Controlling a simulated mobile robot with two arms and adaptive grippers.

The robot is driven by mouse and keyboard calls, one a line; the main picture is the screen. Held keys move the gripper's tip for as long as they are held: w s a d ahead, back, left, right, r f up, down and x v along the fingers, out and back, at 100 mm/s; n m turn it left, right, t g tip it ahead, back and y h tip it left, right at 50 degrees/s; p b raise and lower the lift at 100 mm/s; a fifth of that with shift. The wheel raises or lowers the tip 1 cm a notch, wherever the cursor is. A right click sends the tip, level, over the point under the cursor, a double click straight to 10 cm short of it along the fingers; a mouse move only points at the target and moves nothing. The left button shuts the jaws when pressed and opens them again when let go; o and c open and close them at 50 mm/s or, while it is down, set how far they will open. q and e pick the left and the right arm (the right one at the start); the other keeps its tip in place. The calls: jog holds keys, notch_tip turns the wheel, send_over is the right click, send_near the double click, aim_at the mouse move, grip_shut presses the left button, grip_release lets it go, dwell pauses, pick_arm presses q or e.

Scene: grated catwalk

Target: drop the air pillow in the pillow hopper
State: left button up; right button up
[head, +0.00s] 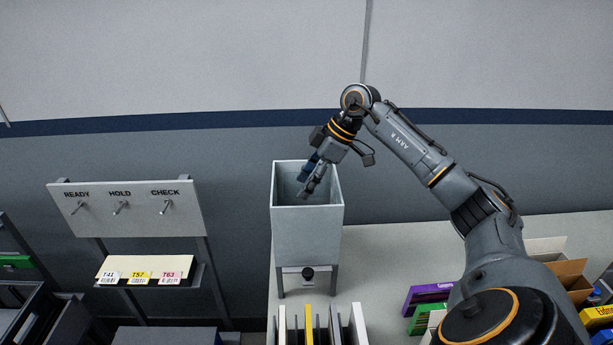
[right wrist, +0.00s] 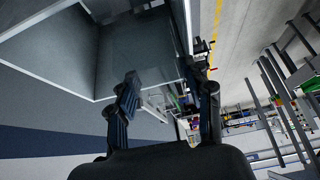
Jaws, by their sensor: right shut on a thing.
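The pillow hopper (head: 307,235) is a grey, open-topped metal box on legs, standing on the counter against the wall. My right gripper (head: 307,182) points down at the hopper's mouth, its fingertips over or just inside the opening; I cannot tell the exact depth. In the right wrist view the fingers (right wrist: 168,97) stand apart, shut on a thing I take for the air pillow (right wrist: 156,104). Only a faint pale, see-through patch shows between them, and its outline is unclear. The hopper's wall (right wrist: 135,55) fills the upper left of that view. My left gripper is not in view.
A READY/HOLD/CHECK hook board (head: 127,208) and a shelf with labels (head: 146,270) are left of the hopper. Upright panels (head: 309,325) stand in front of it. Purple and green boxes (head: 428,296) and an open carton (head: 560,275) are to the right.

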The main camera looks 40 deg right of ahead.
jog(key=shift+s+a+r, duration=0.1)
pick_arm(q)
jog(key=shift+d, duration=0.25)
pick_arm(e)
jog(key=o, duration=0.8)
jog(key=shift+o, duration=0.3)
jog(key=o, duration=0.4)
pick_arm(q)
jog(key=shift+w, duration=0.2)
pick_arm(e)
jog(key=shift+o, duration=0.2)
jog(key=shift+r, duration=0.1)
jog(key=shift+r+p, duration=0.35)
jog(key=shift+r, duration=0.5)
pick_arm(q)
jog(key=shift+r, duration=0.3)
pick_arm(e)
jog(key=shift+r, duration=1.05)
